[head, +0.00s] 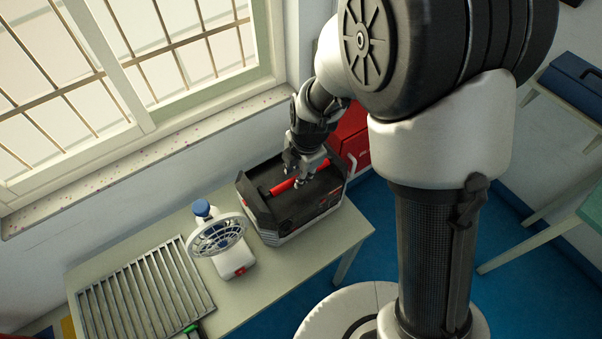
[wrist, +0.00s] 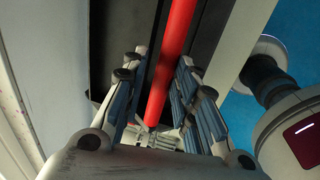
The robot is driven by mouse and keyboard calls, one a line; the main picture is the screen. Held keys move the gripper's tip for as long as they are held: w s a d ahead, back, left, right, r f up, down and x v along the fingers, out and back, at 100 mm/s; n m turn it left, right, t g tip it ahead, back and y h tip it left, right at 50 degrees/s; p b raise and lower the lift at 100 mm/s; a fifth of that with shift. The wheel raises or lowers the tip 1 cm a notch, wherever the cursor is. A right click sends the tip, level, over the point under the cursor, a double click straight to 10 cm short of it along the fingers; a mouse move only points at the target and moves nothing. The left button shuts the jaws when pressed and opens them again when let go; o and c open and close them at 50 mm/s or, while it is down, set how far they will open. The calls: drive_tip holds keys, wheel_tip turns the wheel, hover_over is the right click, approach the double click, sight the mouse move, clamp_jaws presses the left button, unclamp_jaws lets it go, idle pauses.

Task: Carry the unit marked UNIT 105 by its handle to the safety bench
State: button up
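A dark grey and black unit (head: 258,212) with a red bar handle (head: 283,187) along its top stands on the table. No UNIT 105 marking is readable on it. My gripper (head: 303,182) is over the unit, at the handle. In the wrist view the red handle (wrist: 175,40) runs between the two fingers of my gripper (wrist: 165,72). The fingers are apart, with a gap at the left of the bar, so the gripper looks open around the handle. Contact on the right side cannot be told. I cannot tell which surface is the safety bench.
A white fan-like device (head: 232,262) and a metal grille (head: 120,296) share the table (head: 290,266) to the left. A red case (head: 352,135) is behind the unit. A blue case (head: 572,80) rests on a surface at the right. Blue floor (head: 350,268) lies between.

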drive_tip(key=shift+o, duration=1)
drive_tip(key=shift+w+a+r, duration=0.4)
drive_tip(key=shift+w+r, duration=0.1)
drive_tip(key=shift+w, duration=0.1)
drive_tip(key=shift+o, duration=1.4)
drive_tip(key=shift+w+a+r+p, duration=0.25)
drive_tip(key=shift+w+a+p, duration=0.1)
drive_tip(key=shift+w, duration=0.2)
drive_tip(key=o, duration=0.4)
drive_tip(key=shift+w+a+r, duration=0.1)
drive_tip(key=shift+w+a, duration=0.35)
drive_tip(key=shift+w, duration=0.2)
drive_tip(key=shift+o, duration=1.1)
drive_tip(key=shift+w, duration=0.1)
drive_tip(key=o, duration=0.7)
drive_tip(key=shift+c, duration=0.2)
drive_tip(key=shift+o, duration=0.4)
drive_tip(key=r, duration=0.1)
drive_tip(key=r+p, duration=0.1)
drive_tip(key=r, duration=0.1)
drive_tip(key=s+r+p, duration=0.1)
drive_tip(key=r, duration=0.1)
drive_tip(key=shift+d, duration=0.25)
